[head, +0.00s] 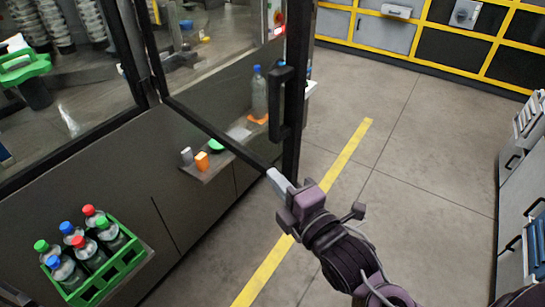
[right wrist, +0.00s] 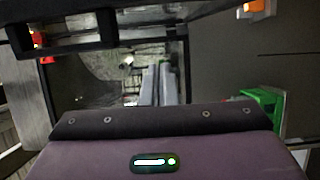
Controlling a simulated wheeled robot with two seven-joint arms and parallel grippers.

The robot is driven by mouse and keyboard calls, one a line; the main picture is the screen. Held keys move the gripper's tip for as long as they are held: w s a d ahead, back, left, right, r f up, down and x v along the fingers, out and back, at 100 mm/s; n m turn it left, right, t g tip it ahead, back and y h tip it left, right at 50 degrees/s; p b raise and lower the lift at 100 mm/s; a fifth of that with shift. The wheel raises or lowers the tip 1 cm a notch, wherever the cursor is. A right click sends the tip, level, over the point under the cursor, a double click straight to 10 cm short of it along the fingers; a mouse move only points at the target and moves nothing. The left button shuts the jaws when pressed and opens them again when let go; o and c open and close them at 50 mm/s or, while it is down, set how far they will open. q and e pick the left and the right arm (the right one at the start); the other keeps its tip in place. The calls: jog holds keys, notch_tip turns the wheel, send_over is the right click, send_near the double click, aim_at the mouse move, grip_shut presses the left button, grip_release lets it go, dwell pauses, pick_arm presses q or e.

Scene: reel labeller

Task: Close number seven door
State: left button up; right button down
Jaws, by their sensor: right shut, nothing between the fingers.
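A glass door with a black frame (head: 213,130) stands open at the machine's front. Its dark vertical handle (head: 276,103) is on the free edge. No number is readable on it. My right gripper (head: 274,179) is shut and empty at the lower free corner of the door, below the handle. I cannot tell whether its fingers touch the frame. In the right wrist view the closed fingers (right wrist: 160,85) point ahead, with a dark frame and handle-like bar at the upper left. My left gripper is not in view.
A green crate (head: 132,262) of capped bottles sits on a low ledge at the lower left. A small shelf (head: 208,168) with little items juts from the machine. Grey drawers (head: 520,235) stand at right. The floor with a yellow line (head: 335,170) is clear.

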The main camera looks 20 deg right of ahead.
aim_at(273, 151)
jog(key=w+p, duration=0.1)
jog(key=w, duration=0.2)
jog(key=w+d+p, duration=0.1)
jog(key=w, duration=0.1)
jog(key=w+d+p, duration=0.1)
jog(key=w, duration=0.2)
jog(key=shift+w, duration=0.4)
